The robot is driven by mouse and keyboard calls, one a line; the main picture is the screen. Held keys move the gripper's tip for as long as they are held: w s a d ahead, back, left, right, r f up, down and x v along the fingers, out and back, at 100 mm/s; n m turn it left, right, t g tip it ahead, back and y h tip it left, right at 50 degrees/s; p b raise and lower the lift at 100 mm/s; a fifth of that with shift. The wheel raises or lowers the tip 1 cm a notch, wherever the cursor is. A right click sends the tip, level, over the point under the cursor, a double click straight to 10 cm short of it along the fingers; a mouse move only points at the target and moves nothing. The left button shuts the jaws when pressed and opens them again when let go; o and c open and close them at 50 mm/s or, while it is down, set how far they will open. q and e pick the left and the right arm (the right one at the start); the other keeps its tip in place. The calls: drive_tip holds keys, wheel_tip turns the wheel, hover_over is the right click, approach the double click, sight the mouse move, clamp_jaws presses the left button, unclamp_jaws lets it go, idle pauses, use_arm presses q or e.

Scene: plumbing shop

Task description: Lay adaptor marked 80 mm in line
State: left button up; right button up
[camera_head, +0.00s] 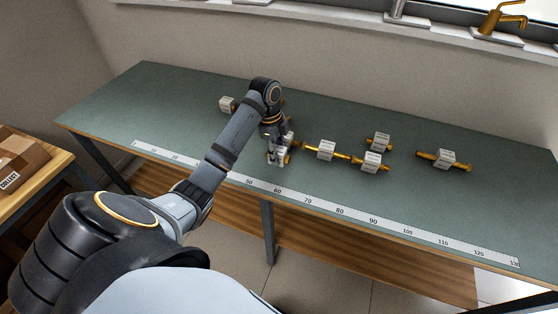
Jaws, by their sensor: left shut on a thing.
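Several brass adaptors with white label blocks lie on the green bench top (190,105); the print on the labels is too small to read, so I cannot tell which is marked 80 mm. Two of them, a middle adaptor (326,150) and a lower right adaptor (371,162), lie end to end in a row. My left gripper (279,154) is low over the bench at the left end of this row. It is shut on a brass adaptor (288,158), mostly hidden by the fingers. I cannot tell whether it touches the row. My right gripper is out of view.
Other adaptors lie behind the row (380,141), at the right (443,159), and at the back left (228,104), partly behind my arm. A white ruler strip (340,211) runs along the front edge. A cardboard box (20,160) stands on a side table. The bench's left end is clear.

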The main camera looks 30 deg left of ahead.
use_arm(q)
drive_tip(key=shift+w+d+f, duration=0.1)
drive_tip(key=shift+w+f, duration=0.1)
drive_tip(key=shift+f, duration=1.6)
drive_tip(key=shift+f, duration=0.15)
drive_tip(key=o, duration=1.2)
drive_tip(key=r, duration=0.3)
drive_tip(key=r+p, duration=0.1)
drive_tip(key=r, duration=0.1)
drive_tip(key=shift+a+r, duration=0.35)
drive_tip(key=shift+a, duration=0.05)
drive_tip(key=r+p, duration=0.1)
drive_tip(key=r, duration=0.1)
drive_tip(key=r+p, duration=0.2)
drive_tip(key=a+r+p, duration=0.1)
drive_tip(key=r+p, duration=0.1)
drive_tip(key=shift+s+r, duration=0.3)
